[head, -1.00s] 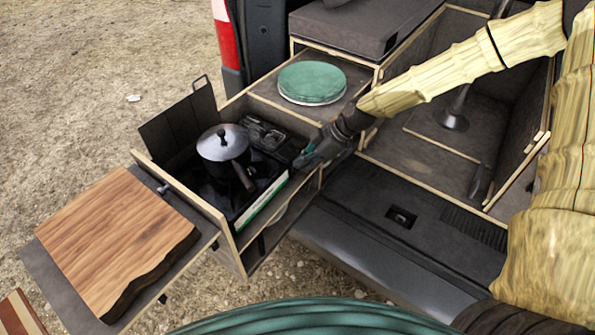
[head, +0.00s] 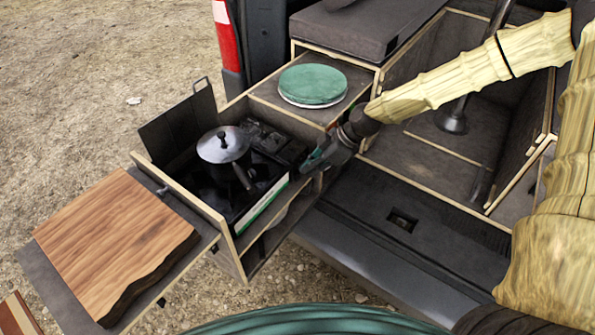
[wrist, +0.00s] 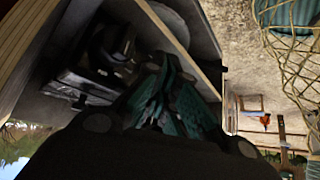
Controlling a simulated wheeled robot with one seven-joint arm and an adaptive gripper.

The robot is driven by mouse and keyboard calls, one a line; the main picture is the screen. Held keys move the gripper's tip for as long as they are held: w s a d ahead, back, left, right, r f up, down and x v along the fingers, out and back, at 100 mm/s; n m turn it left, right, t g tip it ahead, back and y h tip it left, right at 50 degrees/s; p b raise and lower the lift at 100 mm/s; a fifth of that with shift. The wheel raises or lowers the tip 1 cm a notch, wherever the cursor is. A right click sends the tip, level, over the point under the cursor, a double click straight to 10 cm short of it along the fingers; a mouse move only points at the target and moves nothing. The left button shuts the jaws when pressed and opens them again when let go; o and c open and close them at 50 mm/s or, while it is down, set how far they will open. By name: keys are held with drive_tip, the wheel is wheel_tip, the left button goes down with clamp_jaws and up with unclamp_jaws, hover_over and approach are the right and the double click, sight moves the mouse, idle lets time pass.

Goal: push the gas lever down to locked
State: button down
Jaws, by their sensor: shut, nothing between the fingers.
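The camp stove (head: 245,195) sits in the pulled-out kitchen drawer, with a lidded pot (head: 222,145) on it. The dark, ribbed right end of the stove (head: 268,140) lies closest to my gripper. I cannot pick out the gas lever in either view. My gripper (head: 310,165) is at the right wall of the drawer, beside the stove's right end, pointing left and down. Its teal fingers also show in the wrist view (wrist: 165,105), shut and empty, in front of a dark, shadowed box interior. Whether they touch anything is unclear.
A dark wind screen (head: 180,125) stands behind the pot. A wooden cutting board (head: 115,235) lies on the flap at the left. A green-topped round container (head: 312,84) stands on the shelf behind the gripper. The drawer's light wooden edges (head: 185,200) stand close around the stove.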

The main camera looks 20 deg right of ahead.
drive_tip(key=shift+s+d+r, duration=0.15)
drive_tip(key=shift+d, duration=0.4)
drive_tip(key=v, duration=1.2)
idle(0.6)
drive_tip(key=s+a+f+m+h, duration=0.1)
drive_tip(key=s+a+f+m, duration=0.2)
drive_tip(key=s+f, duration=0.3)
drive_tip(key=s+a+f+m+g+h, duration=0.1)
drive_tip(key=s+a+f+m, duration=0.2)
drive_tip(key=f, duration=0.4)
drive_tip(key=s+a+f+m+h, duration=0.1)
drive_tip(key=s+a+f+m, duration=0.2)
drive_tip(key=s+f, duration=0.3)
drive_tip(key=s+d+f+m+h, duration=0.1)
drive_tip(key=s+f+m+h, duration=0.1)
drive_tip(key=s+f, duration=0.3)
drive_tip(key=s+f+m+h, duration=0.2)
drive_tip(key=s+f+m, duration=0.2)
drive_tip(key=s, duration=0.9)
wheel_tip(320, 180, down, 3)
drive_tip(key=shift+s+d+r+m+g, duration=0.2)
drive_tip(key=shift+s+d+m+g, duration=0.1)
drive_tip(key=shift+s+d+g, duration=0.1)
